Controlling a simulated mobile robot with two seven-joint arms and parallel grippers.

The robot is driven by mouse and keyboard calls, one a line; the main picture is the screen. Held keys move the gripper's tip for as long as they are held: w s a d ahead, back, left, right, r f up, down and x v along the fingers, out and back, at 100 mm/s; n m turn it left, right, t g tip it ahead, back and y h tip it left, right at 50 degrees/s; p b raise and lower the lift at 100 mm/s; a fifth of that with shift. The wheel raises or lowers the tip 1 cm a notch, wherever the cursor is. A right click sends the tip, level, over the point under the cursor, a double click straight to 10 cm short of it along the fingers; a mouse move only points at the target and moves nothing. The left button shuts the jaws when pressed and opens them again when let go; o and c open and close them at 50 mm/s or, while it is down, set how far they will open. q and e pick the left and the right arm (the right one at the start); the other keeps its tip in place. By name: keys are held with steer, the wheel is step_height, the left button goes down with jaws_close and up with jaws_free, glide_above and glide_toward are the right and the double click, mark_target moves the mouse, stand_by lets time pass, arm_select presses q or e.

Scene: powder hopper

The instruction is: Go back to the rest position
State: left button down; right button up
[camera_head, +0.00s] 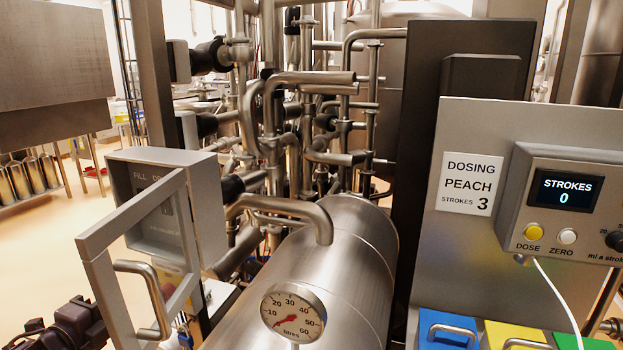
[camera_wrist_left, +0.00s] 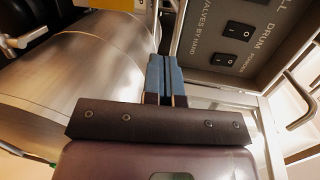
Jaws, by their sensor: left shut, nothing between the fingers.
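My left gripper (camera_wrist_left: 163,62) shows in the left wrist view with its two blue fingers pressed together and nothing between them. Its fingertips lie in the picture between the steel drum (camera_wrist_left: 75,75) on the left and the grey switch panel (camera_wrist_left: 222,72) on the right. I cannot tell how far the fingers are from either. In the head view a dark part of my left arm shows at the lower left edge; the fingers cannot be made out there. My right gripper is in neither view.
The steel drum (camera_head: 345,240) with a dial gauge (camera_head: 293,312) fills the middle. A grey box (camera_head: 165,205) with an open framed door (camera_head: 115,270) and handle stands left of it. At right is a dosing panel (camera_head: 560,200) reading strokes 0, above blue, yellow and green lids. Pipes crowd behind.

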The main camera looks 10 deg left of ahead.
arm_select(q)
steer(key=s+d+f+n+g, duration=0.1)
steer(key=s+d+f+n, duration=0.3)
steer(key=d+f+n, duration=0.2)
steer(key=s+d+f+n+g, duration=0.2)
steer(key=s+d+f+n, duration=0.3)
steer(key=d+f, duration=0.3)
steer(key=s+d+f+n+g, duration=0.2)
steer(key=s+d+f+n, duration=0.2)
steer(key=f, duration=0.7)
steer(key=d+n, duration=0.2)
steer(key=d, duration=0.2)
steer(key=shift+s+n, duration=0.25)
steer(key=shift+n, duration=0.05)
